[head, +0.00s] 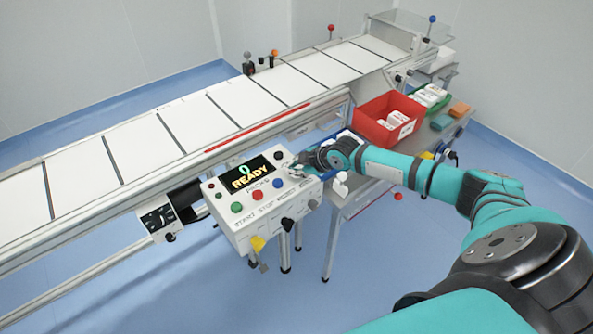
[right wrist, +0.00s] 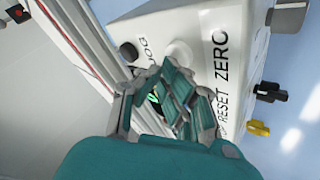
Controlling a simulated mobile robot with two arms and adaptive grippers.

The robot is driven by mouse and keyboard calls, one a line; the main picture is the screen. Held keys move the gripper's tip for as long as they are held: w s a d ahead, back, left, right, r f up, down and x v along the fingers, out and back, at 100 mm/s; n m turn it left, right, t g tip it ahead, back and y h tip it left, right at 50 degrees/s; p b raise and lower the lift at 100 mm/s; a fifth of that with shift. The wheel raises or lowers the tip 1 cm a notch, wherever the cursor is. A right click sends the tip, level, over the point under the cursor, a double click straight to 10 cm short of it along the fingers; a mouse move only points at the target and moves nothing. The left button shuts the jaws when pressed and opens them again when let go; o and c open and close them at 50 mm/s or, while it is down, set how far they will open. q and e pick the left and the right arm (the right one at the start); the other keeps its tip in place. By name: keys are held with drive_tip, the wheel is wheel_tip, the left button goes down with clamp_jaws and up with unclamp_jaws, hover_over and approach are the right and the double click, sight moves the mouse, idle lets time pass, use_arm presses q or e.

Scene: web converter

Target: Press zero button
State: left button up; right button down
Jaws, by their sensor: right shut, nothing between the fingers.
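The white control box (head: 262,212) stands beside the conveyor, and its dark screen (head: 250,170) reads "0 READY". Its sloped face has a green button (head: 236,208), a red button (head: 257,194) and a blue button (head: 278,183). In the right wrist view, a pale round button (right wrist: 180,53) sits beside the printed word ZERO, with a black knob (right wrist: 128,50) by the word JOG. My right gripper (head: 297,169) is shut and empty over the right end of the panel. Its fingers (right wrist: 170,90) are just below the pale button in that picture; I cannot tell whether they touch.
The white conveyor (head: 240,100) runs behind the box. A red bin (head: 388,120) with white items stands on a side table to the right, near a green tray (head: 428,97). Yellow and black connectors (head: 258,243) stick out below the box.

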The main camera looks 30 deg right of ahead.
drive_tip(key=shift+r+p, duration=0.85)
drive_tip(key=shift+r, duration=0.15)
wheel_tip(320, 180, up, 5)
drive_tip(key=p, duration=0.4)
idle(0.6)
